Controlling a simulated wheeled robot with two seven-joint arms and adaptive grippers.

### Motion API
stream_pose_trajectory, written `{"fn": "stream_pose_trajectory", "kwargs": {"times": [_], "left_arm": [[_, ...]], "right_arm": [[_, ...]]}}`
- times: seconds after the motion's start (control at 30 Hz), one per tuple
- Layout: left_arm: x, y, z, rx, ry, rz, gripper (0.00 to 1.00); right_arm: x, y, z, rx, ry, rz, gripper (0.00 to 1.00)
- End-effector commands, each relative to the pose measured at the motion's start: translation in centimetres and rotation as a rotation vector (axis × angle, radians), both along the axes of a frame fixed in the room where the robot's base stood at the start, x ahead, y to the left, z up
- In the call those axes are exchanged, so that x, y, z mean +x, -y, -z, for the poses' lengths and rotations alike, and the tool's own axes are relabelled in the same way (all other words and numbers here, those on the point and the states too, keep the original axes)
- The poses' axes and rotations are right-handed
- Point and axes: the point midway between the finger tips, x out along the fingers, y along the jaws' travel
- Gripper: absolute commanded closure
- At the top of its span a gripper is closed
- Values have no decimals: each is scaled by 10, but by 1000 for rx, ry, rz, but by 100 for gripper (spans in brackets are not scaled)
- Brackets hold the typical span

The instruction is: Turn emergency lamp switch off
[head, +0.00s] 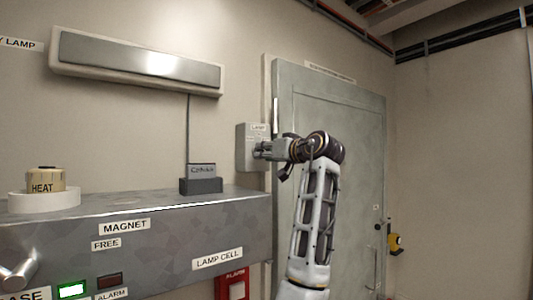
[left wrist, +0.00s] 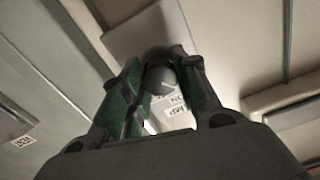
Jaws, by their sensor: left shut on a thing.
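The emergency lamp (head: 135,62) is a long pale fixture high on the left wall, with a bright patch on its face. The grey switch box (head: 246,138), labelled LAMP, is on the wall beside the door frame. My left gripper (head: 262,150) is at the front of this box. In the left wrist view, its green-padded fingers (left wrist: 163,72) are shut on a round grey switch knob (left wrist: 160,82). Small labels show just below the knob, partly hidden and hard to read, so I cannot tell the switch's position. My right gripper is not in view.
A grey door (head: 350,130) stands behind my left arm. A red alarm box (head: 234,288) is low in the middle.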

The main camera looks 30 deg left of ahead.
Motion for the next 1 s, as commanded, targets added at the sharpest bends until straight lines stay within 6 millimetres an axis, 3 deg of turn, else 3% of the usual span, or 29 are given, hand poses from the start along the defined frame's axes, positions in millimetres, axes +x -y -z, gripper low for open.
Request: {"fn": "stream_pose_trajectory", "kwargs": {"times": [0.13,0.17,0.33,0.77,1.0], "left_arm": [[0,0,0,-1,1,1,93],[0,0,0,-1,1,1,68],[0,0,0,0,0,1,47],[-1,3,0,1,0,1,47],[-7,19,0,1,0,2,47]], "right_arm": [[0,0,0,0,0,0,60],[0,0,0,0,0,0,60],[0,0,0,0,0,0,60],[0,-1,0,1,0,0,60],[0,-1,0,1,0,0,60]]}}
